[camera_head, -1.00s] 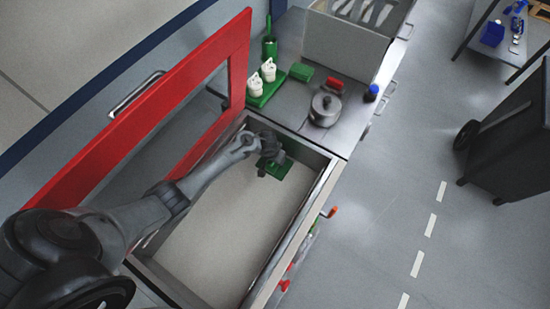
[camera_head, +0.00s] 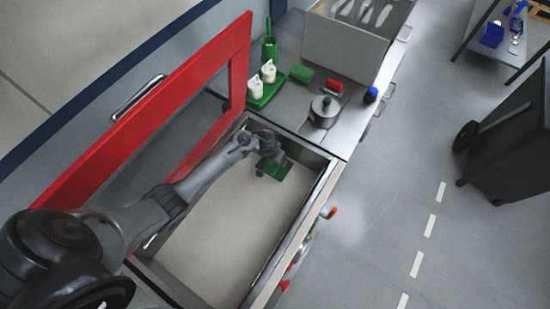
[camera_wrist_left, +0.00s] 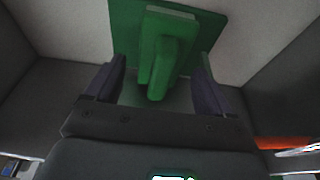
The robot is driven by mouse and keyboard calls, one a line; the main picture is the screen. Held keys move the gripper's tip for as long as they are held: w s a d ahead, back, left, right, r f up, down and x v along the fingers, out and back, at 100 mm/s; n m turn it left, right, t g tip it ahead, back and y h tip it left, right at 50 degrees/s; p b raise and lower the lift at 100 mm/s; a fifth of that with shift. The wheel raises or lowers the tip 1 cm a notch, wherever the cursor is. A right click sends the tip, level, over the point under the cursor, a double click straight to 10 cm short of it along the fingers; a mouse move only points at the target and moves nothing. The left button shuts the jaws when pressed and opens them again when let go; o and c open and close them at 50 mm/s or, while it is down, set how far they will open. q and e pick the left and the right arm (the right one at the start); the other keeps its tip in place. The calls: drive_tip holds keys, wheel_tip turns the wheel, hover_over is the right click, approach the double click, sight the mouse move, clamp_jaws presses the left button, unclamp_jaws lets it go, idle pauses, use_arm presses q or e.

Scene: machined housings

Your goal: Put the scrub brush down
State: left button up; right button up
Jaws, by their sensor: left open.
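The scrub brush (camera_wrist_left: 170,48), a flat green plate with a raised green handle, is in the open basin. In the head view the brush (camera_head: 281,173) is at the basin's far end, partly hidden by my left gripper. My left gripper (camera_head: 270,163) is over it, inside the basin. In the left wrist view the two dark fingers of my left gripper (camera_wrist_left: 160,75) are apart, one on each side of the handle, with gaps visible. Whether the brush rests fully on the basin floor is hard to tell. My right gripper is in no view.
The basin floor (camera_head: 225,230) is otherwise bare. A red-framed raised panel (camera_head: 150,112) stands along its left side. Beyond the basin, the counter holds a steel pot (camera_head: 323,110), a green block (camera_head: 301,73), a red item (camera_head: 334,85) and white bottles on a green tray (camera_head: 260,98).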

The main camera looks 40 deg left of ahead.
use_arm(q)
drive_tip(key=p+v, duration=0.3)
drive_tip(key=v, duration=0.6)
drive_tip(key=shift+s+r, duration=0.1)
drive_tip(key=shift+r, duration=0.2)
drive_tip(key=s+d+r+m, duration=0.1)
drive_tip(key=s+d+r, duration=0.2)
drive_tip(key=s, duration=0.4)
drive_tip(key=s+d+r+m, duration=0.1)
drive_tip(key=s+d+r, duration=0.3)
drive_tip(key=s, duration=0.4)
drive_tip(key=s+d+r+m, duration=0.1)
drive_tip(key=s+d+r, duration=0.3)
drive_tip(key=s, duration=0.4)
drive_tip(key=shift+r+m+t+h, duration=0.3)
drive_tip(key=shift+r, duration=0.3)
